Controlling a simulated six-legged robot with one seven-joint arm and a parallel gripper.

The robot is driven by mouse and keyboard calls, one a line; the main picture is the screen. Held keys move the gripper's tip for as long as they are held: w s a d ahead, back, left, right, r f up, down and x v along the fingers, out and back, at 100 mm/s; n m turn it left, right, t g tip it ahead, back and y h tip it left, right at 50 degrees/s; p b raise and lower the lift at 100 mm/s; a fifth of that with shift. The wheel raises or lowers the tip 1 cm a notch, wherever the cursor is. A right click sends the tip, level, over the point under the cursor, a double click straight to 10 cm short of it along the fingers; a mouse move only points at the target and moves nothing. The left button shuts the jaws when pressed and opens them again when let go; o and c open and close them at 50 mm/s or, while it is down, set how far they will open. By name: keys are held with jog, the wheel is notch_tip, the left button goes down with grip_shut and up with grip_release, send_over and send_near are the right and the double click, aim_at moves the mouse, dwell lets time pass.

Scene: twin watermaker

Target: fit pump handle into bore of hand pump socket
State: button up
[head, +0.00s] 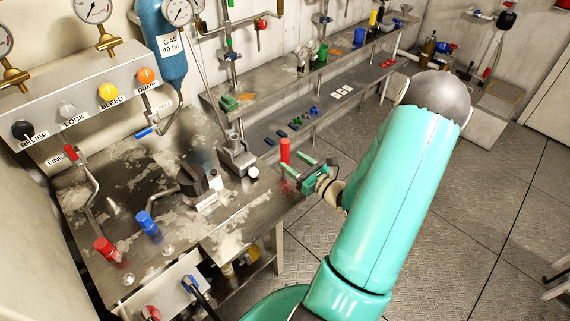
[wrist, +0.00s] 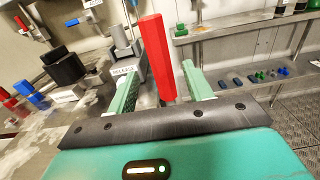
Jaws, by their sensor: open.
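A red upright handle (head: 285,151) stands near the right edge of the metal bench. It is the likely pump handle, and it shows large and upright in the wrist view (wrist: 157,58). My gripper (head: 296,172) is open at the bench's right edge. In the wrist view its two green fingers (wrist: 160,85) lie on either side of the red handle, apart from it.
A panel with labelled knobs (head: 95,100) and a blue gas bottle (head: 162,45) stand at the left. Red (head: 106,249) and blue (head: 148,224) valve handles rise from the bench. Shelves with small parts (head: 310,113) run behind. The floor at right is mostly clear.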

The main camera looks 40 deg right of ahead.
aim_at(288, 157)
jog(key=w, duration=0.5)
jog(key=shift+f, duration=0.15)
jog(key=shift+s, duration=0.1)
jog(key=shift+c, duration=0.4)
grip_shut()
notch_tip(288, 157, up, 18)
dwell(0.3)
